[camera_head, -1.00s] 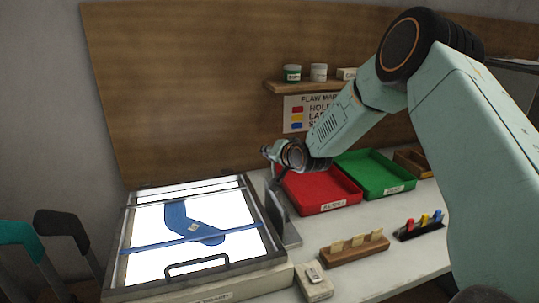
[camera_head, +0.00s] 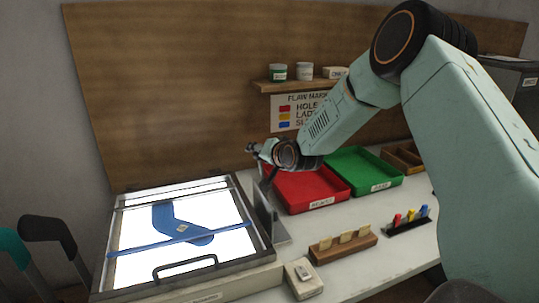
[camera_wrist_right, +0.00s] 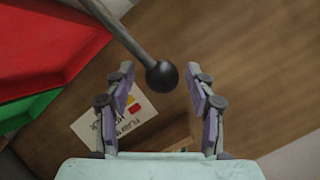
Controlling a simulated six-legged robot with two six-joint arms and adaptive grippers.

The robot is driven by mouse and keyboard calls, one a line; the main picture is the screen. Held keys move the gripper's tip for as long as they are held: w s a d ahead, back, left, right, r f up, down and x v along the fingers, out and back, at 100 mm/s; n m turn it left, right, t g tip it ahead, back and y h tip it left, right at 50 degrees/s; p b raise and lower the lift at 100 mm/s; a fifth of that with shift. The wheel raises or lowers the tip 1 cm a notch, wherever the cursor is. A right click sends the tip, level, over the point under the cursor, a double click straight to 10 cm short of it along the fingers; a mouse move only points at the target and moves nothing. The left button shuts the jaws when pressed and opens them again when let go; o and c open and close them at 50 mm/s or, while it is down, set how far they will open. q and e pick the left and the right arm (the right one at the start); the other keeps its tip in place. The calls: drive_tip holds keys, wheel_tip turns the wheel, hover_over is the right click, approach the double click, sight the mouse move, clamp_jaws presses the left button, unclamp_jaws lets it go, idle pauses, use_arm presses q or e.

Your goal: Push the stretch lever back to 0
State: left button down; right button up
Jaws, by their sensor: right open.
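The stretch lever shows in the right wrist view as a grey rod with a dark ball knob (camera_wrist_right: 162,74). The knob sits between the two fingertips of my right gripper (camera_wrist_right: 160,82), with a gap on each side. My right gripper is open, and it also shows in the head view (camera_head: 262,152), above the right side of the lit board. The lever's lower part is a grey upright piece (camera_head: 266,210) at that board's right edge. A blue sock (camera_head: 180,226) lies on the lit board (camera_head: 128,228) under a blue band.
A red tray (camera_head: 308,186) and a green tray (camera_head: 364,170) stand right of the lever. A wooden card holder (camera_head: 343,247), a small white box (camera_head: 303,279) and a rack of coloured markers (camera_head: 408,221) are in front. A shelf (camera_head: 300,85) with jars hangs on the back panel.

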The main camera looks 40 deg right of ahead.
drive_tip(key=v, duration=1)
drive_tip(key=shift+s, duration=0.3)
drive_tip(key=shift+a+r, duration=0.1)
